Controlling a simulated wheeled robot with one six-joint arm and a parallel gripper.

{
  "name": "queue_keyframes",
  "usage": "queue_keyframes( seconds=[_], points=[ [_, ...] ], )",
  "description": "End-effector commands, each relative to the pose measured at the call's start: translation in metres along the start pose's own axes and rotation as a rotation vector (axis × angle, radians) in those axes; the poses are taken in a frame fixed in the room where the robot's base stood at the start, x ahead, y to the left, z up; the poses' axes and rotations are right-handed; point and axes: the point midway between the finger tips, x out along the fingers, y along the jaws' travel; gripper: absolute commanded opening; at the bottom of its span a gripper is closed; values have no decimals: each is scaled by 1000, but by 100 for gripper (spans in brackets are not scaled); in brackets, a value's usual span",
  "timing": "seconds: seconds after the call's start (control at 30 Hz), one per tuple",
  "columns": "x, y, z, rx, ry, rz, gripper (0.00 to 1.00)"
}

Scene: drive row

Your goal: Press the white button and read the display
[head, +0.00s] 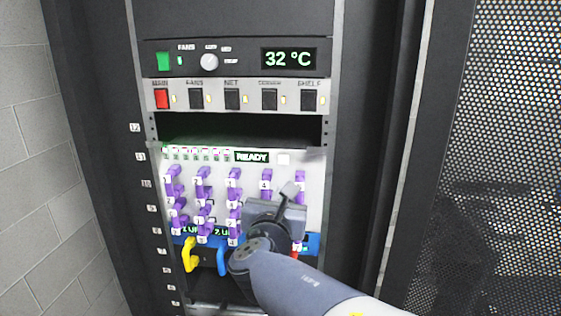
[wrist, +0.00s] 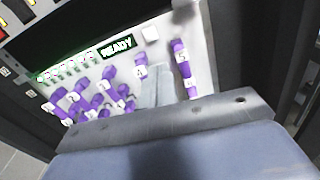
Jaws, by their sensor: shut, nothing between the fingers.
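My gripper (head: 289,188) is shut and empty, in front of the right part of the drive panel. In the head view its fingertips are below the button and apart from it. In the wrist view the fingers (wrist: 157,82) point up toward the button.
Purple numbered drive handles (head: 234,178) crowd the panel around my gripper. Above are an empty dark slot (head: 235,129), a switch row with a red switch (head: 162,98), and a fan panel whose screen (head: 289,58) reads 32 °C. A perforated door (head: 490,130) stands at right.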

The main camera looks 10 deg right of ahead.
Motion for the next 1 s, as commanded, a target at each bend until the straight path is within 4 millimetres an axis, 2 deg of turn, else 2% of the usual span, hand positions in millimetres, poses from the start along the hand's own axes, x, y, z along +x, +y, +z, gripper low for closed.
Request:
queue_keyframes(
  seconds=[0.17,0.6,0.77,1.0],
  points=[
    [1,12,3,-75,-31,34,0],
    [5,13,5,-79,-34,34,0],
    [24,13,6,-80,-33,32,0],
    [68,14,8,-79,-32,32,0]
  ],
)
